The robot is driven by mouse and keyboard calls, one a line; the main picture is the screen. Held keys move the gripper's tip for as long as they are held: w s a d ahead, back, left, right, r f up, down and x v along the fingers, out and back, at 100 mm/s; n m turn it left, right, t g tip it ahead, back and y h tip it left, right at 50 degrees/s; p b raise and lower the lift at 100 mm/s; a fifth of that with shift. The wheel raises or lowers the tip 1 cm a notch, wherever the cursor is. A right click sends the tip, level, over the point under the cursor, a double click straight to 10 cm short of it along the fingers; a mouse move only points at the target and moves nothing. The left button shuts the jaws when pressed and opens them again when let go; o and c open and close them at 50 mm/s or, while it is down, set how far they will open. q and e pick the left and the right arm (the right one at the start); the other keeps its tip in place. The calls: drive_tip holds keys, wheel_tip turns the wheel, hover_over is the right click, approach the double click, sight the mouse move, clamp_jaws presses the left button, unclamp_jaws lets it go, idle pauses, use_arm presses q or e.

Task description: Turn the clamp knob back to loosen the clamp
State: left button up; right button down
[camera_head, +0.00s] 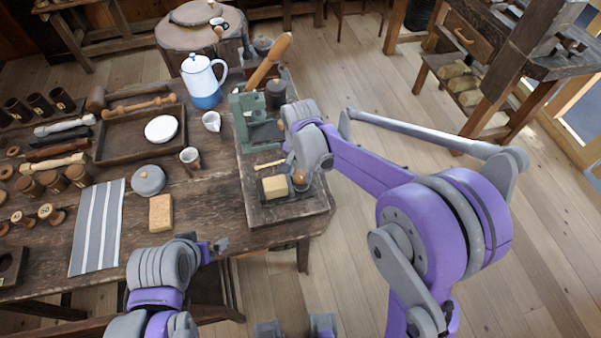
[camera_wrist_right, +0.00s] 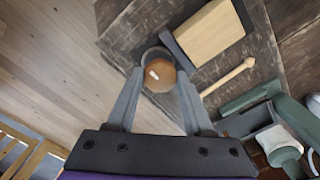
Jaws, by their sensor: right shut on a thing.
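The clamp knob (camera_wrist_right: 162,82) is a round orange-brown disc with a short white mark, seen from above in the right wrist view. My right gripper (camera_wrist_right: 158,71) is shut on it, with one finger on each side. In the head view the knob (camera_head: 300,181) shows partly below my right gripper (camera_head: 297,174). A pale wooden block (camera_wrist_right: 214,40) lies beside the knob against a dark grey clamp part (camera_wrist_right: 177,48); the block also shows in the head view (camera_head: 275,187). My left gripper (camera_head: 214,247) hangs near the table's front edge, away from the clamp; its fingers are too small to read.
A slim turned wooden stick (camera_head: 269,164) lies behind the block. A green machine (camera_head: 250,122) stands farther back on the same board.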

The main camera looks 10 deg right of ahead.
drive_tip(key=n+b, duration=0.1)
drive_tip(key=n, duration=0.2)
drive_tip(key=shift+n, duration=0.4)
drive_tip(key=n+b, duration=0.1)
drive_tip(key=n, duration=0.3)
drive_tip(key=shift+n, duration=0.3)
drive_tip(key=n+b, duration=0.1)
drive_tip(key=n, duration=0.3)
use_arm(q)
drive_tip(key=shift+s+f+b, duration=0.15)
drive_tip(key=shift+s+f, duration=0.1)
drive_tip(key=shift+f, duration=0.6)
drive_tip(key=shift+s+f+b, duration=0.1)
drive_tip(key=shift+s+f, duration=0.1)
drive_tip(key=shift+f, duration=0.6)
drive_tip(key=shift+s+f+b, duration=0.15)
drive_tip(key=shift+s+f, duration=0.1)
drive_tip(key=shift+f, duration=0.6)
use_arm(e)
drive_tip(key=shift+n, duration=2.1)
drive_tip(key=shift+c, duration=1.5)
unclamp_jaws()
